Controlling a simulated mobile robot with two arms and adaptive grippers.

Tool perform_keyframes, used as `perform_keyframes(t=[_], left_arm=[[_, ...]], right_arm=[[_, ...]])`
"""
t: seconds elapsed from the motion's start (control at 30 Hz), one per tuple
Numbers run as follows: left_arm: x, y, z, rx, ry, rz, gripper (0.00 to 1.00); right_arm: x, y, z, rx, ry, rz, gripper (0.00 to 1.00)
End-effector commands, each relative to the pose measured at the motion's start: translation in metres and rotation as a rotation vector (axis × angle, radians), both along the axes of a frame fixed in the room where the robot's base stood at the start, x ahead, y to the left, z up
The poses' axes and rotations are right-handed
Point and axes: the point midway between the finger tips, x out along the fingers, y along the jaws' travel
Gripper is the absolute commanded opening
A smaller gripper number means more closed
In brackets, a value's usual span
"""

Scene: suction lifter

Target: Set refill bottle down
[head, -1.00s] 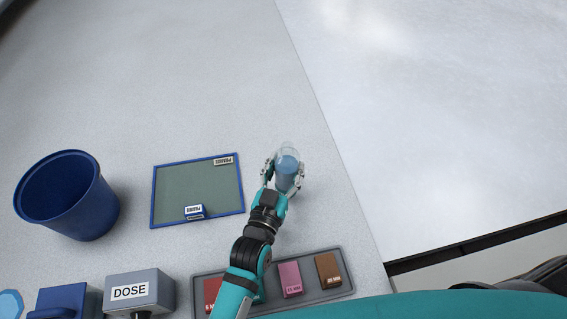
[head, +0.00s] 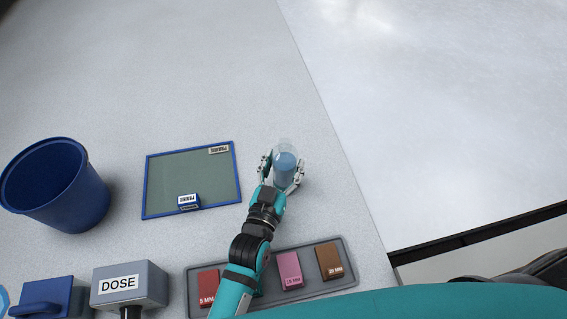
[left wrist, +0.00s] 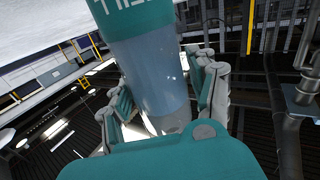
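The refill bottle (head: 286,169), clear with blue liquid, is on the pale table, right of the green mat. My left gripper (head: 282,180) is around it, one finger on each side. The fingers look spread, with narrow gaps beside the bottle. The left wrist view shows the bottle (left wrist: 152,75) between the finger pads, with a teal band bearing partly cut-off white letters. The bottle's contact with the table is hidden. My right gripper is not in view.
A blue-framed green mat (head: 190,173) holds a small labelled blue block (head: 188,202). A blue bin (head: 58,190) stands left. A grey DOSE box (head: 130,285) and a grey tray (head: 215,265) with coloured blocks are in front. The table's right edge is near the bottle.

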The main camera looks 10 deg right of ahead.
Motion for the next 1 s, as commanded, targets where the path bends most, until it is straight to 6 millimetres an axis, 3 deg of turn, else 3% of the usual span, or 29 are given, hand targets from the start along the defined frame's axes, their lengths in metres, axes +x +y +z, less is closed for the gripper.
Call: perform_keyframes(t=[0.07, 0.37, 0.8, 1.0], left_arm=[[0.0, 0.0, 0.0, 0.0, 0.0, 0.0, 0.72], [0.0, 0.0, 0.004, -0.001, -0.001, 0.0, 0.72], [-0.056, 0.032, -0.001, 0.0, 0.001, 0.0, 0.72], [-0.065, 0.038, 0.002, 0.0, 0.0, -0.001, 0.72]], right_arm=[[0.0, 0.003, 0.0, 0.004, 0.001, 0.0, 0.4], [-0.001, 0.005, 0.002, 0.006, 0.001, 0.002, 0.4], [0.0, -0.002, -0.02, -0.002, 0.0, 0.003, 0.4], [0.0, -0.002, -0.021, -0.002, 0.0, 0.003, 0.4]])
